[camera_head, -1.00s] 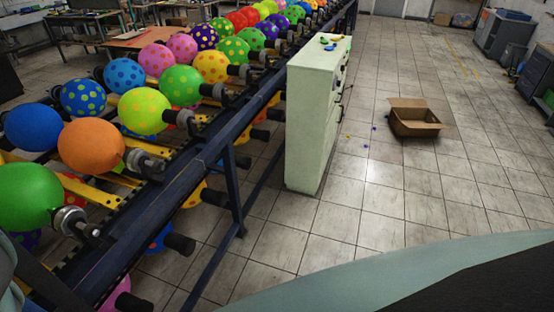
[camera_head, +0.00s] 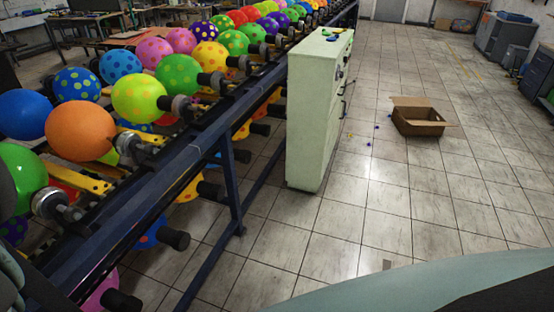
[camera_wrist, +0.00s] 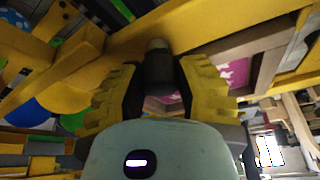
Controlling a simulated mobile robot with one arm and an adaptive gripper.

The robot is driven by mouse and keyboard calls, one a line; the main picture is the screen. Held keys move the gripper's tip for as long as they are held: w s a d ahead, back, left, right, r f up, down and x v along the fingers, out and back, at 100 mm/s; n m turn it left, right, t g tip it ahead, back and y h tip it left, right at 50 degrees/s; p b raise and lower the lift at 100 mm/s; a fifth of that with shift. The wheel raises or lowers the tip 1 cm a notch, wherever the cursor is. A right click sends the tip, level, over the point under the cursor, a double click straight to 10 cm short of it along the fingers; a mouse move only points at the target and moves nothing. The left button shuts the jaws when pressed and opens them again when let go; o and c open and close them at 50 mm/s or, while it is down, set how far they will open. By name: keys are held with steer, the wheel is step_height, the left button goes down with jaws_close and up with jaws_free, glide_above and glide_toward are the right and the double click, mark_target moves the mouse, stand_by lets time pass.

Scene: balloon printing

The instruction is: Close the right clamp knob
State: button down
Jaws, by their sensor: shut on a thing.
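In the wrist view, a dark cylindrical clamp knob (camera_wrist: 159,72) with a pale tip stands between the yellow ribbed fingers of my gripper (camera_wrist: 158,84). The fingers are shut on the knob from both sides. A yellow beam (camera_wrist: 215,22) runs just beyond it. I cannot tell from this view alone whether this is the right or the left knob. The fingers do not show in the head view.
In the head view, a long blue-framed conveyor (camera_head: 200,155) carries rows of coloured balloons, with an orange balloon (camera_head: 80,130) near the front. A pale green cabinet (camera_head: 310,120) stands to its right. An open cardboard box (camera_head: 418,120) lies on the otherwise mostly clear tiled floor.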

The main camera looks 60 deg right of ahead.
steer(key=shift+f+n+g+b, duration=0.1)
steer(key=shift+n+g+b, duration=0.3)
steer(key=shift+n+b, duration=0.45)
steer(key=shift+s+a+n, duration=0.1)
steer(key=shift+s+n, duration=0.05)
steer(key=shift+n, duration=0.2)
steer(key=c, duration=0.9)
jaws_free()
steer(key=o, duration=0.3)
